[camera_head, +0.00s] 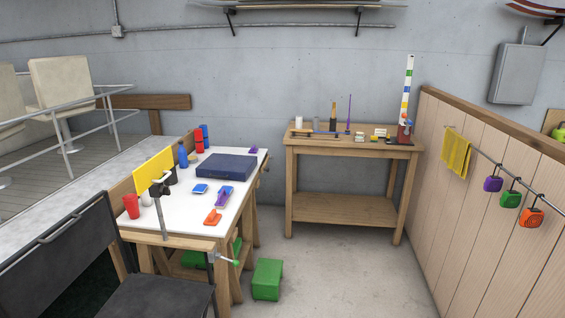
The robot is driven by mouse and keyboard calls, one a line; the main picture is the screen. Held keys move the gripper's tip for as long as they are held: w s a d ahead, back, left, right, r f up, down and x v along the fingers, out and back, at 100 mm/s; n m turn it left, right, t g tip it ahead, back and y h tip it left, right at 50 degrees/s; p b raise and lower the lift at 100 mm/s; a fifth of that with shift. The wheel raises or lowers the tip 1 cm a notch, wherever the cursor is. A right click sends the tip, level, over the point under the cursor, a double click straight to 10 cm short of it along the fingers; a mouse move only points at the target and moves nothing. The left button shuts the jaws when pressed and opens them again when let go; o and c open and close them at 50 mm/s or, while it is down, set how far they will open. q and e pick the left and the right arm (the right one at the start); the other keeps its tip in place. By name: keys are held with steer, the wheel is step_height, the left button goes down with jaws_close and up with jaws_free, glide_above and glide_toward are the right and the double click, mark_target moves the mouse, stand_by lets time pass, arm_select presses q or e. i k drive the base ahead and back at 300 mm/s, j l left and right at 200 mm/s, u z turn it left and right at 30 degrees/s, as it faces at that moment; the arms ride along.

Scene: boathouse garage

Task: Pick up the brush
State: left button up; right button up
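No brush can be made out with certainty. On the wooden workbench at the back, a thin upright item with a dark lower part and a tan top (333,114) could be a brush, but it is too small to tell. A thin purple upright stick (349,113) stands just right of it. Neither of my grippers shows in the head view, and nothing is seen touching these items.
The wooden workbench (345,211) stands against the back wall. A white-topped table (191,216) at left holds a dark blue case (226,167), bottles and small tools. A green box (267,280) sits on the floor. Open floor lies before the bench, left of a wooden partition (479,200).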

mark_target(224, 199)
steer(key=i+l, duration=0.1)
steer(key=i, duration=0.6)
steer(key=i+l, duration=0.15)
steer(key=i, duration=0.5)
steer(key=i+l, duration=0.1)
steer(key=i, duration=0.6)
